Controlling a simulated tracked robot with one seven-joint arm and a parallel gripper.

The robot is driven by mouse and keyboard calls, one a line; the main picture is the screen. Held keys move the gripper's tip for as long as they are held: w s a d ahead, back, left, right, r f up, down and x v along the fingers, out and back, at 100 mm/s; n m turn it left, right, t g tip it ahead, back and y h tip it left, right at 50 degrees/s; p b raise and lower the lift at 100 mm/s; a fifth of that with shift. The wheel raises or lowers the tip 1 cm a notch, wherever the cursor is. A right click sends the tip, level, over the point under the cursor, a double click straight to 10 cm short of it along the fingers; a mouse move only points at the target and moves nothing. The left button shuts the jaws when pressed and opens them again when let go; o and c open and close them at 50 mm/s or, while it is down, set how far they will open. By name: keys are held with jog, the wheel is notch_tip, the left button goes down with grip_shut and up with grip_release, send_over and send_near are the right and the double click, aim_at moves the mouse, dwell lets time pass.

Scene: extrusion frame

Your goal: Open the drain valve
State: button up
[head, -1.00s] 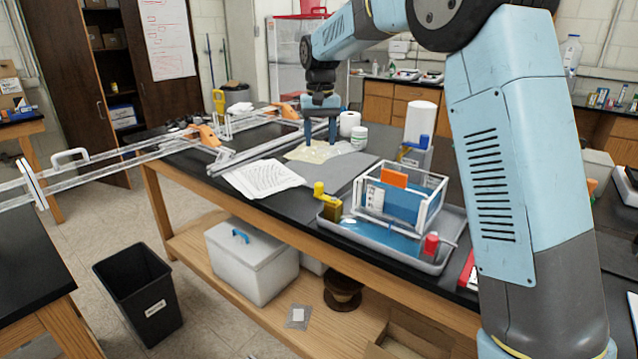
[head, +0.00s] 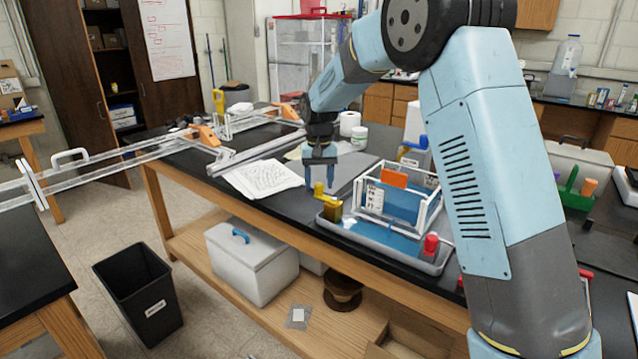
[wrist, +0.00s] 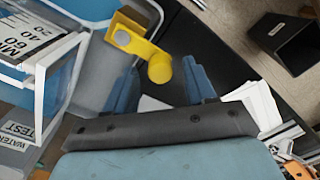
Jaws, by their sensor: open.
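A yellow fitting (head: 332,210) with a round yellow knob (head: 319,188) stands at the left end of a grey tray (head: 357,238). A clear-walled tank (head: 372,199) with blue inside stands in the tray. A red knob (head: 431,243) is at the tray's front right; the frames do not label either knob as the drain valve. My gripper (head: 320,182) is open and empty, pointing down just above the yellow knob. In the wrist view, the yellow knob (wrist: 160,68) appears between the two blue fingers, and the yellow fitting (wrist: 129,37) extends up-left. Contact cannot be told.
The tank (wrist: 40,65) is close beside the gripper in the wrist view. Papers (head: 262,178) lie to the left on the black bench. A blue-topped bottle (head: 413,155) stands behind the tank. A black bin (head: 140,290) is on the floor.

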jog(key=shift+f, duration=0.4)
grip_shut()
dwell(0.4)
